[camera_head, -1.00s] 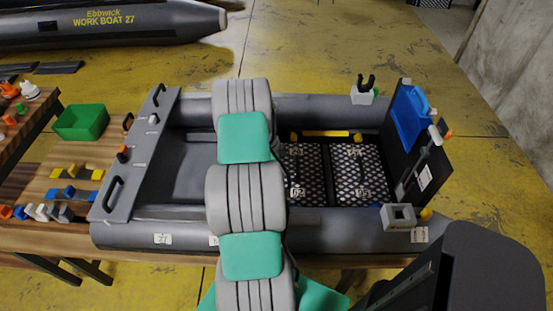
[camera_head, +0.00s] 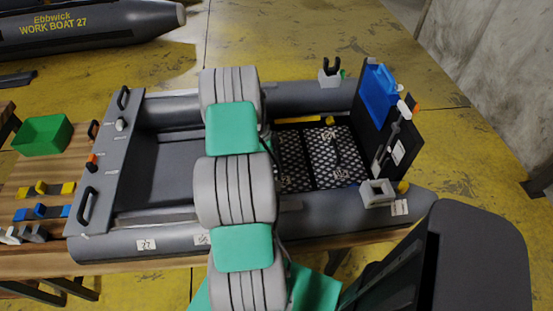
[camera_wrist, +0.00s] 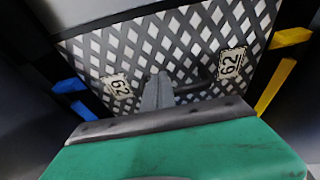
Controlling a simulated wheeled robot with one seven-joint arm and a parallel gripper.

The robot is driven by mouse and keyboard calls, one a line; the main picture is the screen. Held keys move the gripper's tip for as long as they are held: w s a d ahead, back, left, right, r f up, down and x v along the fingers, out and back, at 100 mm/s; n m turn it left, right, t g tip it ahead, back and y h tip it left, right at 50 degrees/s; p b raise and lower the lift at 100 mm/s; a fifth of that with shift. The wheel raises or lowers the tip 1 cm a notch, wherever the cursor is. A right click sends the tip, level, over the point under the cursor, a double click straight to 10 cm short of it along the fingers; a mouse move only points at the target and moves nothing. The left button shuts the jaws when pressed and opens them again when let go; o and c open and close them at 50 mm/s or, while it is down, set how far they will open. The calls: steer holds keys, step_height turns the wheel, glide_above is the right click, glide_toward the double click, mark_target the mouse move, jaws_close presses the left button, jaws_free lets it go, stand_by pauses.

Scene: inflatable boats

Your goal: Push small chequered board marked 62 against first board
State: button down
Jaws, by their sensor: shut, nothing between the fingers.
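The small chequered board marked 62 (camera_wrist: 165,50) fills the upper wrist view, with a 62 label near each end and a dark handle between them. My gripper (camera_wrist: 158,85) is shut and empty, its fingers close to the board beside that handle; I cannot tell whether they touch. In the head view, two chequered boards lie side by side in the boat: a left one (camera_head: 292,158), partly behind my arm, and a right one (camera_head: 335,150). A narrow dark strip shows between them. Their labels are too small to read surely. My arm hides my gripper there.
The grey inflatable boat (camera_head: 165,238) has a dark end panel with a blue part (camera_head: 378,95) at right. A yellow bar (camera_head: 305,120) lies beyond the boards. A green bin (camera_head: 42,136) and small blocks stand on the wooden table at left.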

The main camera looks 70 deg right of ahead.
steer(key=shift+s, duration=0.1)
steer(key=w+a, duration=0.1)
steer(key=w+b, duration=0.1)
steer(key=w, duration=0.1)
steer(key=shift+a+f, duration=0.1)
steer(key=shift+a, duration=0.3)
steer(key=shift+w+a+r, duration=0.25)
steer(key=shift+w+r, duration=0.55)
steer(key=shift+r, duration=0.25)
steer(key=s+v, duration=0.1)
steer(key=v, duration=0.7)
steer(key=w+a+r+n+t, duration=0.2)
steer(key=w+a+r+n, duration=0.45)
steer(key=a, duration=0.45)
steer(key=w+a+r+n+t, duration=0.1)
steer(key=w+a+r+n, duration=0.6)
steer(key=a, duration=0.4)
steer(key=s+a+r+n+t+y+p, duration=0.1)
steer(key=s+a+r+n, duration=0.1)
steer(key=a+n, duration=0.6)
steer(key=s+a+r+n+t, duration=0.2)
steer(key=s+a+n, duration=0.3)
steer(key=a, duration=0.9)
steer(key=r+n, duration=0.1)
steer(key=n, duration=0.2)
steer(key=shift+a+y+p, duration=0.3)
steer(key=shift+y+p, duration=0.05)
steer(key=shift+y, duration=0.05)
